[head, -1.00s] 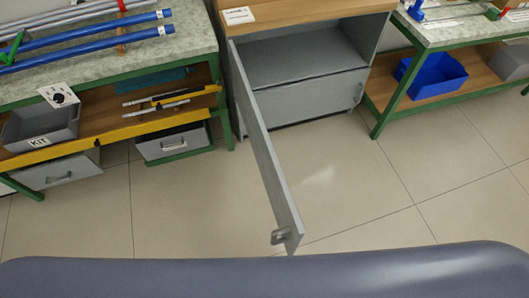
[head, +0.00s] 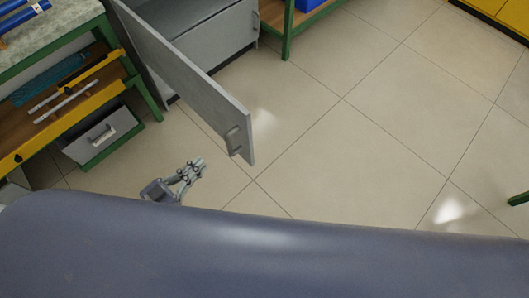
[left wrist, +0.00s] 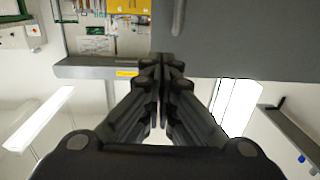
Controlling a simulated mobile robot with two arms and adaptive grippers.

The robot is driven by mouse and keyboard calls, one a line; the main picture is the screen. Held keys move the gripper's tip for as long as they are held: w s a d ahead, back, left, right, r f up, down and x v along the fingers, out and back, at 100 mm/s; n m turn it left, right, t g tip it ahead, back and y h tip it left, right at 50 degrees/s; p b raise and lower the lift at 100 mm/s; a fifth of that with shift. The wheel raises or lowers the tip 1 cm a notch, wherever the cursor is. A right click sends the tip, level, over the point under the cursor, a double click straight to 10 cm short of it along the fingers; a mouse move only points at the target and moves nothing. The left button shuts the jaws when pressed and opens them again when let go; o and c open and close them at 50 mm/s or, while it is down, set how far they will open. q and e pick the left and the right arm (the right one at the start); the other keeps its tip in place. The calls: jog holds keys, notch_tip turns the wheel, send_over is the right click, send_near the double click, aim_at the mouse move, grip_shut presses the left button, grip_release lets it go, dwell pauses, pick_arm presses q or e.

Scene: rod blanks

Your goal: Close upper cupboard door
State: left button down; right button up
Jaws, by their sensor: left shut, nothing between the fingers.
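The upper cupboard door (head: 190,80) is grey and stands open, swung out from the grey cupboard (head: 213,38) toward me. Its handle (head: 234,140) is near the free end. My left gripper (head: 198,168) is shut and empty, in front of the floor, left of and just below the door's free end in the head view. A gap shows between them there. In the left wrist view the shut fingers (left wrist: 161,62) are in the middle, and a grey panel (left wrist: 240,40), probably the door, fills the upper right; contact cannot be told. My right gripper is not in view.
A green-framed workbench (head: 60,45) with a grey drawer (head: 103,138) stands to the left. Another green-framed bench (head: 300,30) with a blue bin stands behind, right of the cupboard.

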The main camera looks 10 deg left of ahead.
pick_arm(q)
jog(key=d+r+h, duration=0.1)
send_near(247, 128)
jog(key=p+x, duration=0.1)
jog(key=x, duration=0.5)
jog(key=shift+r, duration=0.15)
jog(key=shift+w+d, duration=0.25)
jog(key=shift+w, duration=0.15)
jog(key=shift+d, duration=0.1)
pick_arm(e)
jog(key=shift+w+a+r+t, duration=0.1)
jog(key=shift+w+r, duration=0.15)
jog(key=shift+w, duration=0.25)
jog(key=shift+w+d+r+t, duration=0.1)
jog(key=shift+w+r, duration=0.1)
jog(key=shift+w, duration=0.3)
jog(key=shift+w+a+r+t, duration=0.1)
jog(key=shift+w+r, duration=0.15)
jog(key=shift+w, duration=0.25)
